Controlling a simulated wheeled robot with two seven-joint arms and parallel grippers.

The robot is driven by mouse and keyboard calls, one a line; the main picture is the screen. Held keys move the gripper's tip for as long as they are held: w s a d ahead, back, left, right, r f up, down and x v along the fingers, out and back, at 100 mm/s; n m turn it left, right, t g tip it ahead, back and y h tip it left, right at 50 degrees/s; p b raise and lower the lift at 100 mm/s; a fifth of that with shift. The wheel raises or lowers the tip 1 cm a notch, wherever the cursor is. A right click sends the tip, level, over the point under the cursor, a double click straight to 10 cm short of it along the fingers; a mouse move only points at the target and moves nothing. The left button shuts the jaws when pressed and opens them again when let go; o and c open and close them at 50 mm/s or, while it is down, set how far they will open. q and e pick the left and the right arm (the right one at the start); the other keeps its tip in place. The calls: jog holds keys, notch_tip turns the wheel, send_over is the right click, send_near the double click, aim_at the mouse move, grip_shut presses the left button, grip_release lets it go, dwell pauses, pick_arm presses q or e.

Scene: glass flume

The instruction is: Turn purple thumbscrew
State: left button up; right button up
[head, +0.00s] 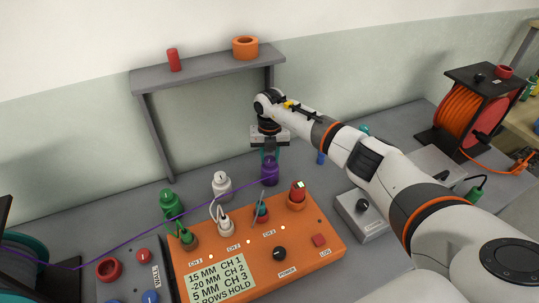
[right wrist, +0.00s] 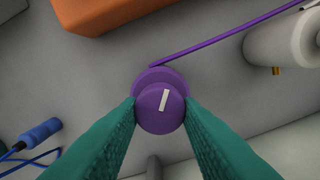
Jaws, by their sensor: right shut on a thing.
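The purple thumbscrew (right wrist: 162,108) is a round knob with a white mark on its top, seen from above in the right wrist view. In the head view it tops a purple bottle-like body (head: 270,172) behind the orange box. My right gripper (head: 270,152) points down over it. Its green fingers are shut on the knob from both sides, as the right wrist view (right wrist: 160,112) shows. The white mark is slightly tilted from upright. A thin purple line (right wrist: 215,40) runs from the purple body. My left gripper is not in view.
The orange box (head: 310,240) with screen, knob and sockets stands in front. A white bottle (head: 221,184) and a green bottle (head: 170,203) stand left of the purple one. A grey shelf (head: 205,69) stands behind. A blue plug (right wrist: 40,133) lies nearby.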

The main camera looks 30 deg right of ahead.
aim_at(270, 159)
jog(key=shift+m, duration=0.7)
jog(key=o, duration=1)
jog(key=shift+c, duration=0.2)
notch_tip(270, 159, up, 12)
jog(key=b, duration=0.3)
jog(key=shift+s+f, duration=0.1)
